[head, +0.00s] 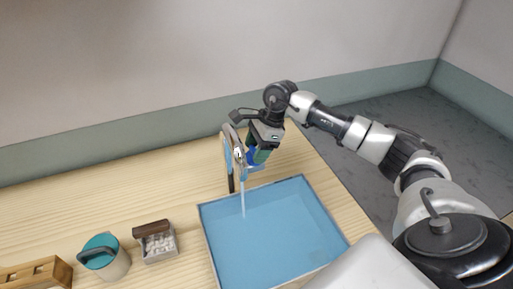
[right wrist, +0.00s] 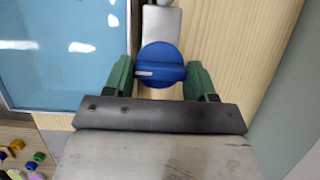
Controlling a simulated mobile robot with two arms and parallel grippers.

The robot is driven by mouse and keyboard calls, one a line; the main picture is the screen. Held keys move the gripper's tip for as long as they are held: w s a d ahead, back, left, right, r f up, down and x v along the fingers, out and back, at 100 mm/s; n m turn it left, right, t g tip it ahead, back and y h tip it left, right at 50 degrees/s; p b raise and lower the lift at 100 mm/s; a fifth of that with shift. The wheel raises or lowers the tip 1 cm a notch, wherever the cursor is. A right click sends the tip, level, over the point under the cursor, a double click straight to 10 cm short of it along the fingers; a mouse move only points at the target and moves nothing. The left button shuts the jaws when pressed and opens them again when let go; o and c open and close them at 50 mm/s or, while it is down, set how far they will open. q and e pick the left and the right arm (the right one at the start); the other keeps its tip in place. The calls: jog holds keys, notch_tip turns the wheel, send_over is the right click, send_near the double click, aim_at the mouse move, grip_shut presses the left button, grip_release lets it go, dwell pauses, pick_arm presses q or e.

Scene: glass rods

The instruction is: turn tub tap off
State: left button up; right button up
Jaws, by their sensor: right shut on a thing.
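The tub (head: 265,235) is a wide, shallow basin with blue water in it, on the wooden counter. The tap (head: 231,150) stands at its back left edge, and a pale stream of water (head: 243,195) runs from it into the tub. The tap's blue round knob (right wrist: 161,65) has a light mark pointing left in the right wrist view. My right gripper (head: 256,158) is at the tap, with its green fingers shut on both sides of the knob; they also show in the right wrist view (right wrist: 161,80). My left gripper is not in view.
On the counter to the left stand a teal-and-white bucket (head: 105,257), a small box of white pieces (head: 156,242) and a wooden rack (head: 36,273). The wall (head: 120,70) is close behind the tap. Small coloured pieces (right wrist: 17,145) show in the wrist view.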

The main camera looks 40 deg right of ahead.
jog(key=m+b, duration=0.1)
jog(key=m, duration=0.1)
jog(key=m+t+b, duration=0.1)
jog(key=b, duration=0.1)
jog(key=shift+f+m+t, duration=0.15)
jog(key=shift+m+t, duration=0.15)
jog(key=shift+m, duration=0.1)
jog(key=m+h+b, duration=0.1)
jog(key=m, duration=0.1)
jog(key=m+t+h+b, duration=0.1)
jog(key=m+b, duration=0.1)
jog(key=m, duration=0.1)
jog(key=shift+s+a+b, duration=0.15)
jog(key=shift+b, duration=0.15)
jog(key=m+b, duration=0.1)
jog(key=m, duration=0.1)
jog(key=m+t+h+b, duration=0.1)
jog(key=m, duration=0.1)
jog(key=shift+a+m+h+b, duration=0.1)
jog(key=shift+m+h+b, duration=0.2)
jog(key=shift+m+b, duration=0.1)
jog(key=m, duration=0.1)
jog(key=m+h+b, duration=0.1)
jog(key=m, duration=0.2)
jog(key=shift+a+r+h+b, duration=0.1)
jog(key=shift+r+h+b, duration=0.2)
jog(key=shift+b, duration=0.1)
jog(key=shift+m, duration=0.3)
jog(key=o, duration=0.9)
jog(key=shift+f, duration=0.1)
